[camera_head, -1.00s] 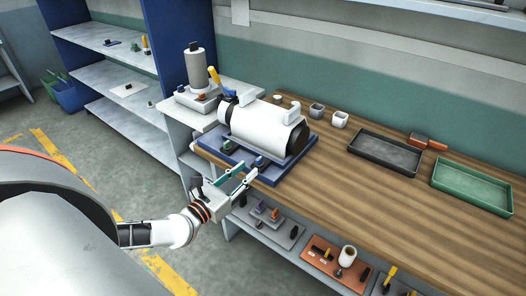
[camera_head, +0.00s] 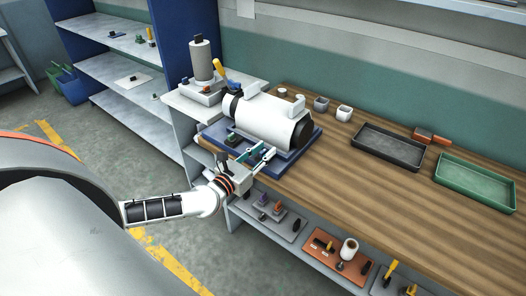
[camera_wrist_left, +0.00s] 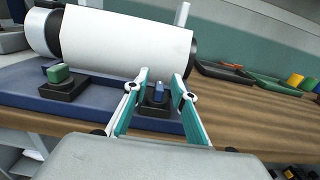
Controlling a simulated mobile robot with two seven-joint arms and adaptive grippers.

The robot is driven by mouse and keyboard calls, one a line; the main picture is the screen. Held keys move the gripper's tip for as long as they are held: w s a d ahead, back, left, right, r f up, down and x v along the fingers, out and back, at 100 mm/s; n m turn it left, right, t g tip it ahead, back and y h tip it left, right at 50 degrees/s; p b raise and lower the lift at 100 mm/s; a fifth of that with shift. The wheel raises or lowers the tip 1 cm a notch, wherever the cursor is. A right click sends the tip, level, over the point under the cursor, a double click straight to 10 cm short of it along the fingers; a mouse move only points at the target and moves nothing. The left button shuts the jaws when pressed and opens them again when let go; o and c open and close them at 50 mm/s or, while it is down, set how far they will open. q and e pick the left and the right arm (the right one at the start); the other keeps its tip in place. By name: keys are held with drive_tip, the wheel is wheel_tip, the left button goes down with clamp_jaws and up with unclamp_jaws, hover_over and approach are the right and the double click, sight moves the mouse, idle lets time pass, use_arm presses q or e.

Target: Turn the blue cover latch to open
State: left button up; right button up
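The blue cover latch (camera_wrist_left: 158,90) is a small blue knob on a black base, at the front edge of the blue base plate (camera_wrist_left: 25,104) under the white cylindrical extruder (camera_head: 268,121). My left gripper (camera_head: 261,152) is at the front of this plate in the head view. In the left wrist view its two teal-lined fingers (camera_wrist_left: 160,80) are apart, with the blue latch showing between them. I cannot tell whether either finger touches it. A similar green latch (camera_wrist_left: 60,74) sits on its own black base to the left. My right gripper is not in view.
The white cylinder (camera_wrist_left: 125,43) stands close behind the latches. On the wooden table (camera_head: 335,185) are a black tray (camera_head: 388,149), a green tray (camera_head: 474,184) and small cups (camera_head: 344,113). A lower shelf (camera_head: 285,224) holds several parts.

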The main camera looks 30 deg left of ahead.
use_arm(q)
clamp_jaws()
